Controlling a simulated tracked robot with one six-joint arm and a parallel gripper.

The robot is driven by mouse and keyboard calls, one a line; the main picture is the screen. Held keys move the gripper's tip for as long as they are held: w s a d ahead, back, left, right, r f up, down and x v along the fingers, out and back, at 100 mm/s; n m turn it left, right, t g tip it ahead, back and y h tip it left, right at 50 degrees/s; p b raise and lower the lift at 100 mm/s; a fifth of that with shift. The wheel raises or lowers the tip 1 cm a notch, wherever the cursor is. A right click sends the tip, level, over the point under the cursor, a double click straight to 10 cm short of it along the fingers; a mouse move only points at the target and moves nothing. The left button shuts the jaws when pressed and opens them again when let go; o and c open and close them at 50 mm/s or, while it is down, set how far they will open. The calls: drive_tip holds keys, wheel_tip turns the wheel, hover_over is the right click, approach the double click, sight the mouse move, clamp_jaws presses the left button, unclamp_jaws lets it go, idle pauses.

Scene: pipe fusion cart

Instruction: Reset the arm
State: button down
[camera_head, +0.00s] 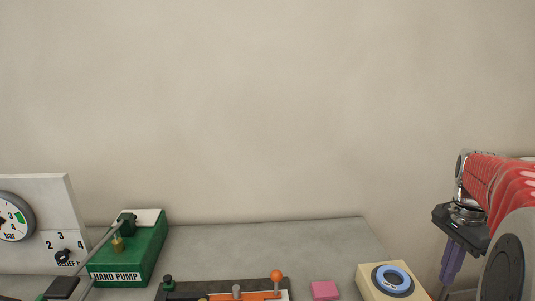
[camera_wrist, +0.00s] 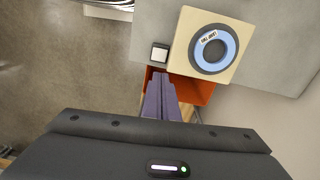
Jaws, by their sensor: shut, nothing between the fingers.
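My gripper (camera_head: 451,262) hangs at the right edge of the head view, at the end of my red arm. Its purple fingers point down and are shut with nothing between them. In the wrist view the closed fingers (camera_wrist: 161,92) sit just below a beige block with a blue ring (camera_wrist: 228,48). The same beige block with its blue ring (camera_head: 394,280) is left of my gripper in the head view. The gripper is apart from it. The fingertips' lower end is partly cut off in the head view.
A green hand pump (camera_head: 130,255) stands at the left beside a gauge panel (camera_head: 45,200). An orange lever strip (camera_head: 245,295) and a pink block (camera_head: 324,290) lie at the front. An orange bin (camera_wrist: 190,88) shows under the fingers. The grey bench (camera_head: 260,245) is clear behind.

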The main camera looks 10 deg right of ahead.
drive_tip(key=s+a+n+t, duration=0.3)
drive_tip(key=a+n, duration=0.6)
drive_tip(key=a, duration=0.6)
drive_tip(key=s+a+n+t, duration=0.3)
drive_tip(key=s+a+n, duration=0.2)
drive_tip(key=a, duration=1.1)
drive_tip(key=n, duration=0.3)
drive_tip(key=shift+s+a+f+n, duration=0.25)
drive_tip(key=shift+s+n, duration=0.15)
drive_tip(key=c, duration=1.8)
unclamp_jaws()
drive_tip(key=shift+o, duration=0.2)
drive_tip(key=shift+a, duration=0.1)
